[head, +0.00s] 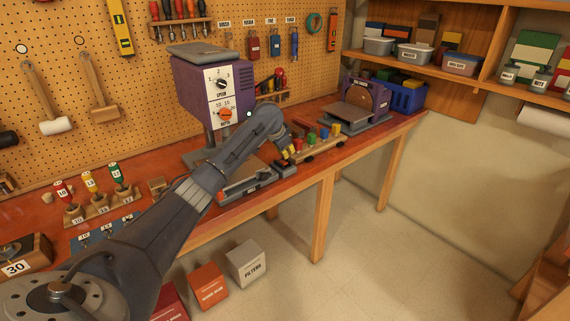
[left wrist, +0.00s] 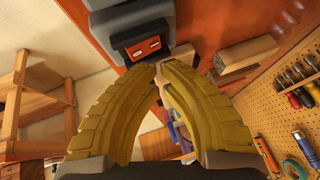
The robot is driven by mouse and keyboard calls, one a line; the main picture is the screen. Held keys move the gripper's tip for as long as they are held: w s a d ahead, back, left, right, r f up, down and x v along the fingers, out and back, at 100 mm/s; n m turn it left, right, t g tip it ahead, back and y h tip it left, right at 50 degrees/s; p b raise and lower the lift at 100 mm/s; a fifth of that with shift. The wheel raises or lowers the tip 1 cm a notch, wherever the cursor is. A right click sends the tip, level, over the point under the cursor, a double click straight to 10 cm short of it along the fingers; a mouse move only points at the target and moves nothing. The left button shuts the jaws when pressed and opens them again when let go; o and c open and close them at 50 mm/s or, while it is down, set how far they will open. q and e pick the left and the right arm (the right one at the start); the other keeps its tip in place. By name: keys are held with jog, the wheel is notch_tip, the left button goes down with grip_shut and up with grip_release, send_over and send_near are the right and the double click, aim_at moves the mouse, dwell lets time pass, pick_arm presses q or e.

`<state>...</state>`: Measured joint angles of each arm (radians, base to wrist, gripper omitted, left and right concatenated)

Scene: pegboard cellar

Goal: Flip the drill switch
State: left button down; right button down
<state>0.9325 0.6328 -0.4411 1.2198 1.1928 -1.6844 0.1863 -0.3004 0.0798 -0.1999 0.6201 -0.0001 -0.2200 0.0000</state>
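The drill press has a purple head (head: 190,90) with a white panel carrying a speed dial (head: 217,84) and an orange depth dial (head: 225,114). A small dark switch box (head: 286,168) with a reddish face sits at the bench's front edge, right of the drill's base. In the left wrist view, the orange switch face (left wrist: 147,47) with two pale marks is just beyond my fingertips. My left gripper (head: 288,153) is just above and behind this box, with its yellow fingertips together and nothing seen between them (left wrist: 156,70). My right gripper is not in view.
A wooden rack with colored pegs (head: 322,139) stands just right of the gripper. A sander (head: 360,105) and a blue crate (head: 408,97) are farther right. Numbered bottles (head: 92,186) stand on the left. Bins, including a grey one (head: 247,263), are on the floor.

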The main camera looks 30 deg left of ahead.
pick_arm(q)
jog(key=shift+d+f, duration=0.1)
jog(key=shift+f, duration=0.65)
dwell(1.4)
jog(key=shift+r, duration=0.2)
jog(key=shift+r, duration=0.6)
dwell(0.4)
jog(key=r, duration=0.2)
jog(key=a+r, duration=0.1)
jog(key=r, duration=0.2)
jog(key=shift+w, duration=0.15)
dwell(0.4)
